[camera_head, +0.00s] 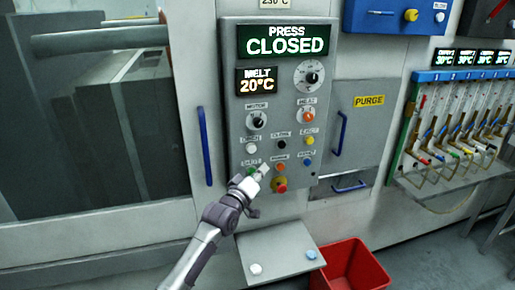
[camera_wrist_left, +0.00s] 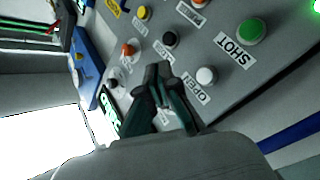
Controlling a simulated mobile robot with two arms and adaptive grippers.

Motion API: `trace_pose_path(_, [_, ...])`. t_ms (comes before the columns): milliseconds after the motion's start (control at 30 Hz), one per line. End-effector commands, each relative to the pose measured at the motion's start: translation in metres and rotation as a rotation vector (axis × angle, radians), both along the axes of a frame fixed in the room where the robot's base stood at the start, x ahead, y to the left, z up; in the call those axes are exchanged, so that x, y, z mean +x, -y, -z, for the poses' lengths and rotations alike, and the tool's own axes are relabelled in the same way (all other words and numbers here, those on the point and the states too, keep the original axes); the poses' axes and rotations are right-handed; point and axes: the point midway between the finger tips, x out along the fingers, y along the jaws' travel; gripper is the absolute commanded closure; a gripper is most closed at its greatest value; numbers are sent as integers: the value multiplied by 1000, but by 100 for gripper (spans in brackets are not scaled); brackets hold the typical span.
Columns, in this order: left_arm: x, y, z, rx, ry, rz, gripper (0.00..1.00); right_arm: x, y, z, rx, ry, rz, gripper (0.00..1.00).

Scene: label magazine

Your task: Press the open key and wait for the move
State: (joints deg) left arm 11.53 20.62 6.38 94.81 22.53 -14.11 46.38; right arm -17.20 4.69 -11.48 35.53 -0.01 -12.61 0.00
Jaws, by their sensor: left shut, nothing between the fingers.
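The grey control panel (camera_head: 262,85) carries the white open key (camera_head: 251,148), with its OPEN label above it. In the left wrist view the white key (camera_wrist_left: 206,76) sits beside its OPEN label, next to my fingers and apart from them as far as I can tell. The panel's upper display (camera_head: 284,42) reads PRESS CLOSED. My left gripper (camera_head: 263,170) is shut and empty in front of the panel's lower part, below the open key. Its dark fingers (camera_wrist_left: 164,75) show in the left wrist view. My right gripper is not in view.
A black key (camera_head: 282,145) is right of the open key. A green SHOT key (camera_wrist_left: 252,32) and a red button (camera_head: 281,187) are lower on the panel. A grey shelf (camera_head: 280,245) juts out below, beside a red bin (camera_head: 350,270). A blue handle (camera_head: 204,145) stands left.

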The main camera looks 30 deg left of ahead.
Motion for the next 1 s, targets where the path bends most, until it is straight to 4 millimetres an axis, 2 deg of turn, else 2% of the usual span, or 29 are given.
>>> trace_pose_path(367, [3, -4, 3, 2, -1, -1, 100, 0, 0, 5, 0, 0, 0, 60])
trace_pose_path(800, [39, -47, 6, 4, 0, -2, 100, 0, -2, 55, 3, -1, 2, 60])
trace_pose_path(1000, [53, -62, 4, 3, 0, 0, 100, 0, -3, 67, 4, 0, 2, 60])
